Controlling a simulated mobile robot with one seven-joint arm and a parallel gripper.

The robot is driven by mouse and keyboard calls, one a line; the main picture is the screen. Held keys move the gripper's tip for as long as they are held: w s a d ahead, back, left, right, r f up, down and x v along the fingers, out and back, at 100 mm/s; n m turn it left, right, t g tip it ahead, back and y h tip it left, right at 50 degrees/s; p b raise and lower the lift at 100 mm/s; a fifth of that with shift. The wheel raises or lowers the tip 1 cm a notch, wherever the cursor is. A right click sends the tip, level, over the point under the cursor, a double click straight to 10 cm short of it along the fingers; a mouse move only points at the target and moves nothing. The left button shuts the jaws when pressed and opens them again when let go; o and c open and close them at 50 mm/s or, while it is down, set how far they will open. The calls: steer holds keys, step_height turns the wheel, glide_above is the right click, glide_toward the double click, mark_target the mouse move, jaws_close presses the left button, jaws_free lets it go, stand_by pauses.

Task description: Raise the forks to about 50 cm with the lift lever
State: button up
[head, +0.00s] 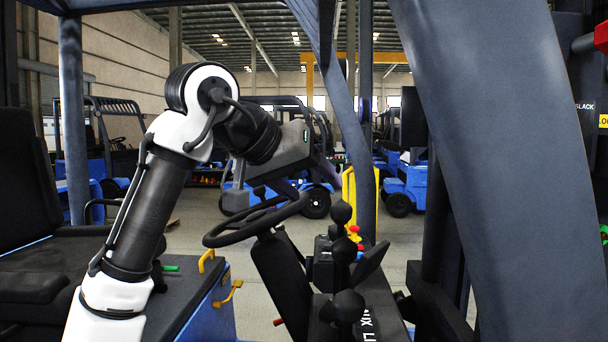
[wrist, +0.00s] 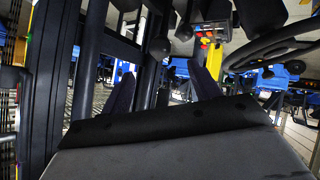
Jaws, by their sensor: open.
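Several black ball-knobbed levers stand on the console right of the steering wheel (head: 258,220): a far knob (head: 341,212), a middle knob (head: 343,249) and a near knob (head: 347,305). White lettering (head: 366,322) beside the near one is partly hidden, so I cannot tell which lever is the lift. My gripper (head: 327,168) is above the steering wheel, higher than the knobs and apart from them. In the wrist view my gripper (wrist: 163,88) has its two dark fingers spread, with nothing held. A round black knob (wrist: 160,47) shows beyond the gap. The forks are not identifiable.
A thick dark cab pillar (head: 500,150) fills the right side. A black seat (head: 28,210) is at the left. Yellow handles (head: 228,293) stick up near the seat. Red and yellow buttons (head: 354,235) sit behind the knobs. Blue forklifts (head: 405,183) stand in the background.

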mark_target(336, 206)
steer(key=x, duration=0.9)
steer(key=shift+w+d+f, duration=0.1)
steer(key=shift+w+d, duration=0.05)
steer(key=shift+w, duration=0.05)
steer(key=c, duration=0.8)
steer(key=shift+c, duration=0.2)
